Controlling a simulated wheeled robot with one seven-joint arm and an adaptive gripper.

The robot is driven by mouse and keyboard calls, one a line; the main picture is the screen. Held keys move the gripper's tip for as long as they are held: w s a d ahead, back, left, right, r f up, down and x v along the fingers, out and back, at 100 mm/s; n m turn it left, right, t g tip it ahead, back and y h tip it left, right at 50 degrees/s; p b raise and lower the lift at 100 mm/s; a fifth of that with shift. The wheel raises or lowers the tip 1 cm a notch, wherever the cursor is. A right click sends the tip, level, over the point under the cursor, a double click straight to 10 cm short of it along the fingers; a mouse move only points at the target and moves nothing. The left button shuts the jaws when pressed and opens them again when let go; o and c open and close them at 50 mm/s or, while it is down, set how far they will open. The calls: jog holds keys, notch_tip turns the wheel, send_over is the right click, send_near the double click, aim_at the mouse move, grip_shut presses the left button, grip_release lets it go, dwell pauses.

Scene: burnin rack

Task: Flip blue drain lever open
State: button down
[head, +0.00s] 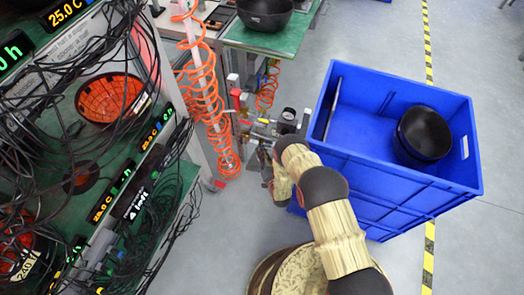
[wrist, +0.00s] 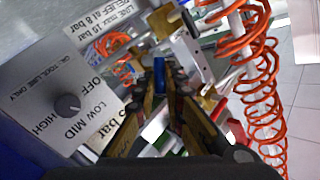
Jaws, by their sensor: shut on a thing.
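The blue drain lever (wrist: 159,70) shows in the wrist view as a small blue upright piece between the tips of my gripper (wrist: 160,90). My gripper is shut on it, one finger on each side. The lever's pivot and far end are hidden, so I cannot tell its angle. In the head view my arm reaches to the air fittings (head: 272,130) beside the blue bin, and the lever cannot be made out there.
A grey box with a black knob (wrist: 68,105) is close on the left in the wrist view. Orange coiled hoses (wrist: 262,95) hang to the right. A blue bin (head: 400,192) with black bowls (head: 424,133) stands beside my arm. A cable-covered rack (head: 100,160) is at left.

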jog(key=shift+r, duration=0.15)
jog(key=shift+w+a+r+n+g+h+p, duration=0.15)
jog(key=shift+a+n+g+h+p, duration=0.15)
jog(key=shift+n+g+h+p, duration=0.35)
jog(key=shift+w+a+r+n+g+h+p, duration=0.15)
jog(key=shift+a+n+g+h+p, duration=0.2)
jog(key=shift+n+g+p, duration=0.4)
jog(key=shift+a+r+n+g+h+p, duration=0.2)
jog(key=shift+n+g+h+p, duration=0.3)
jog(key=shift+n+p, duration=0.4)
jog(key=shift+f, duration=0.1)
jog(key=c, duration=1.9)
grip_release()
